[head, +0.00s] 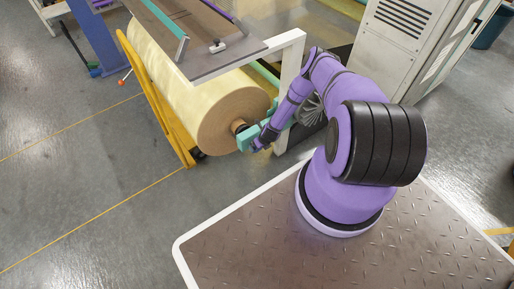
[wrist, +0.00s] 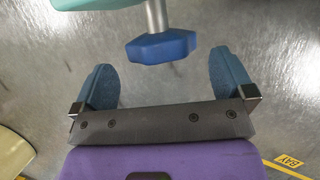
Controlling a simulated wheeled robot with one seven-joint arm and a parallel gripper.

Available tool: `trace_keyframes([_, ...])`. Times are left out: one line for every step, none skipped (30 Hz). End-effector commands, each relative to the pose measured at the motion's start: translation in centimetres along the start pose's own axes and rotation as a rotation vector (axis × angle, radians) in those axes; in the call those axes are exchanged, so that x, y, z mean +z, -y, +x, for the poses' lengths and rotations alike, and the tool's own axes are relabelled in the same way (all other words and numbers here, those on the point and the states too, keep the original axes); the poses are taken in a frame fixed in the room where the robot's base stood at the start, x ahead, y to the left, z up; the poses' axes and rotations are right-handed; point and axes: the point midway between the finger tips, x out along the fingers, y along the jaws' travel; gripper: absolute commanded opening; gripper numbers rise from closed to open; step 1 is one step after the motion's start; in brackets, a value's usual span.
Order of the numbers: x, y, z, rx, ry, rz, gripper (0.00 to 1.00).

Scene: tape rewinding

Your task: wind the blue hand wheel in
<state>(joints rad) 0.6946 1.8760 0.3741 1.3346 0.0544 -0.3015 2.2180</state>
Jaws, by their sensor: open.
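The blue hand wheel (wrist: 161,47) shows in the wrist view at the upper middle, on the end of a grey metal shaft (wrist: 157,14). A teal block (wrist: 95,3) is at the top edge beside the shaft. My gripper (wrist: 160,75) is open, with one blue-padded finger on each side below the wheel. The wheel lies ahead of the fingertips, roughly centred between them, and nothing is held. In the head view my gripper (head: 255,146) is by the teal housing (head: 246,138) at the end of the large roll. The wheel cannot be made out there.
A large cream roll (head: 190,85) lies in a yellow frame (head: 150,95) left of my gripper. A white-edged machine table (head: 215,60) overhangs it. A grey cabinet (head: 410,45) stands at the back right.

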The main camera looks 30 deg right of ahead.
Motion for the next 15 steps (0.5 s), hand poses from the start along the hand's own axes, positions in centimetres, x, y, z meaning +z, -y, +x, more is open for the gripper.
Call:
trace_keyframes([-0.1, -0.1, 0.9, -0.001, 0.0, -0.001, 1.0])
trace_keyframes([0.0, 0.0, 1.4, -0.001, 0.001, -0.001, 1.0])
trace_keyframes([-0.1, -0.1, 1.9, -0.001, 0.0, -0.002, 1.0])
trace_keyframes([-0.1, 0.0, 2.3, -0.001, 0.0, -0.003, 1.0])
trace_keyframes([-0.1, 0.0, 2.7, -0.001, 0.0, -0.002, 1.0])
trace_keyframes([0.0, 0.0, 3.1, -0.002, 0.001, -0.002, 1.0])
trace_keyframes([0.0, 0.0, 3.4, -0.001, 0.0, -0.002, 1.0])
trace_keyframes([-0.1, 0.0, 3.7, -0.001, 0.0, -0.002, 1.0])
trace_keyframes([-0.1, 0.0, 4.0, -0.001, 0.0, -0.002, 1.0])
trace_keyframes([0.0, 0.0, 4.2, -0.001, 0.001, -0.002, 1.0])
trace_keyframes([0.0, 0.1, 4.3, -0.002, 0.001, -0.002, 1.0])
trace_keyframes([0.0, 0.0, 4.5, -0.001, 0.001, -0.002, 1.0])
trace_keyframes([0.0, 0.0, 4.6, -0.001, 0.0, -0.002, 1.0])
trace_keyframes([0.0, 0.0, 4.7, -0.001, 0.0, -0.002, 1.0])
trace_keyframes([0.0, 0.0, 4.8, -0.001, 0.0, -0.002, 1.0])
